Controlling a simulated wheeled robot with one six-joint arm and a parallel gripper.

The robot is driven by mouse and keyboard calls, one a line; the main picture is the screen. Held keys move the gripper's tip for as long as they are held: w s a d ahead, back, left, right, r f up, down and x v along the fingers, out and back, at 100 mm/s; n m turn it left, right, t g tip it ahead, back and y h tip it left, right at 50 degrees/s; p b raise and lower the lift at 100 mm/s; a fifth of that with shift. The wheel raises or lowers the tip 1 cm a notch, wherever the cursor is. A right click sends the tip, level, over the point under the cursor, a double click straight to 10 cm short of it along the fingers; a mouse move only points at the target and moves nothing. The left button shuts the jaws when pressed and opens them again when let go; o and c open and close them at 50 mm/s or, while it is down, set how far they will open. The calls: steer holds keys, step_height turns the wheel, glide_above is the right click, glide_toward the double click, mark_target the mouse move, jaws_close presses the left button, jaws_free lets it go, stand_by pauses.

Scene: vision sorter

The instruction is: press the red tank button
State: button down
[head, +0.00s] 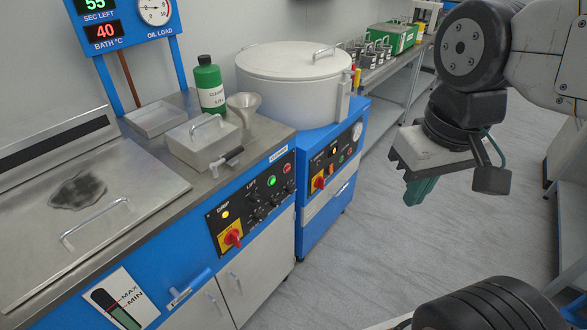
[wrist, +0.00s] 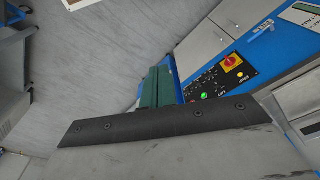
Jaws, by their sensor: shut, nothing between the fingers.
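The control panel (head: 250,203) of the blue tank cabinet carries a small red button (head: 287,168) at its upper right end, near a lit green button (head: 272,180). A red rotary switch on a yellow plate (head: 231,236) sits at the panel's lower left. The panel also shows in the wrist view (wrist: 217,82), with the green button (wrist: 204,96); the red button is too small to tell there. My gripper (head: 419,191) has green fingers, shut and empty. It hangs in the air over the aisle, right of the cabinets and apart from the panel.
A second blue cabinet (head: 318,214) with its own panel and red switch (head: 319,183) stands beyond the first, under a white lidded pot (head: 293,73). A green bottle (head: 209,85), funnel (head: 243,105) and metal box (head: 202,145) stand on the counter. The grey floor (head: 375,235) is clear.

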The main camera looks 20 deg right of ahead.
mark_target(288, 169)
steer(key=w+d+f+m+t+h, duration=0.15)
steer(key=w+f+m, duration=0.25)
steer(key=w, duration=0.4)
steer(key=w+d+f+m+t, duration=0.1)
steer(key=w+d+f+m, duration=0.2)
steer(key=w, duration=0.6)
steer(key=w+d+f+m+t, duration=0.1)
steer(key=w+f+m+t, duration=0.1)
steer(key=w+f+m, duration=0.45)
steer(key=w+a+f+m+t+y, duration=0.1)
steer(key=w+a+f+m+y, duration=0.1)
steer(key=w+f, duration=0.3)
steer(key=w+a+f+m+t+y, duration=0.1)
steer(key=w+a+f+m+y, duration=0.2)
steer(key=f, duration=0.7)
steer(key=shift+w+a+f, duration=0.15)
steer(key=shift+w+a, duration=0.2)
steer(key=shift+w, duration=0.5)
steer(key=shift+a, duration=0.1)
steer(key=w+a, duration=0.5)
steer(key=w, duration=0.2)
steer(key=shift+w, duration=0.1)
steer(key=shift+w+a, duration=0.2)
steer(key=shift+a, duration=0.05)
